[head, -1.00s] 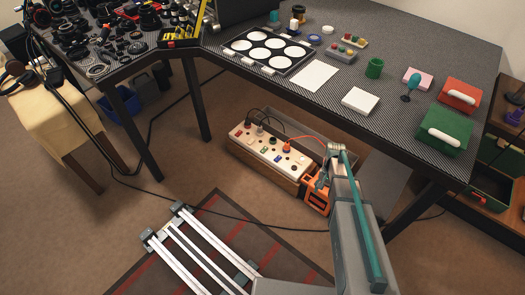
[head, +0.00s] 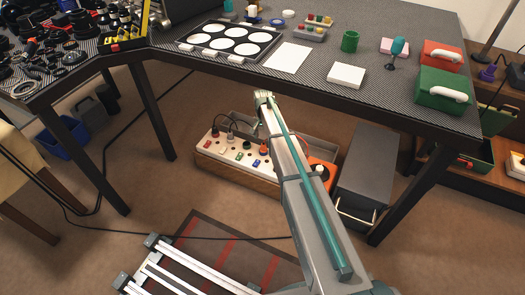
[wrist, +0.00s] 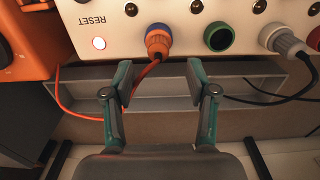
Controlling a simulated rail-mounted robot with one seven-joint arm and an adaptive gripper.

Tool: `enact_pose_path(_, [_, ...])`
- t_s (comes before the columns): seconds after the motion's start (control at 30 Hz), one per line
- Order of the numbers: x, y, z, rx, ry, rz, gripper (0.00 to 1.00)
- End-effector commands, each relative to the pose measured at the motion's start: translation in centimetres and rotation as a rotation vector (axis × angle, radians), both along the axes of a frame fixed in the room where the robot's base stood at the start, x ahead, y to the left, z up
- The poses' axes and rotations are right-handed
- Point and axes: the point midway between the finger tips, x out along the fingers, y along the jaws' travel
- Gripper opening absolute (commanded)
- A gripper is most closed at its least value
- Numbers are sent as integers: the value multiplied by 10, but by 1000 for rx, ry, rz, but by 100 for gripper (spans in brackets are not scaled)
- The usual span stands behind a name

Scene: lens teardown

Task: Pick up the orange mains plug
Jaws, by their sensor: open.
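The orange mains plug (wrist: 158,41) is seated in the white socket panel (wrist: 180,20) near the top middle of the wrist view. Its orange cable runs down from it and off to the left. My gripper (wrist: 160,76) is open and empty. Its two fingers stand apart, one to each side of the plug's line, with the fingertips just below the plug in the picture and the cable passing between them. In the head view the panel (head: 222,154) sits under the table. My arm hides part of it, and the fingers are not clear there.
A green socket (wrist: 218,37) and a grey plug (wrist: 285,42) with a black cable are to the right of the orange plug. An orange box (wrist: 30,38) stands at left. The table (head: 250,73) overhangs the panel, and a grey case (head: 368,165) stands beside it.

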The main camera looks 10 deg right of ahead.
Motion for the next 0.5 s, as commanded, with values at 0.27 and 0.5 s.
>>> enact_pose_path(0.27, [-1, -1, -21, 0, 0, 1, 58])
enact_pose_path(0.5, [-3, -2, -55, 0, 0, 1, 58])
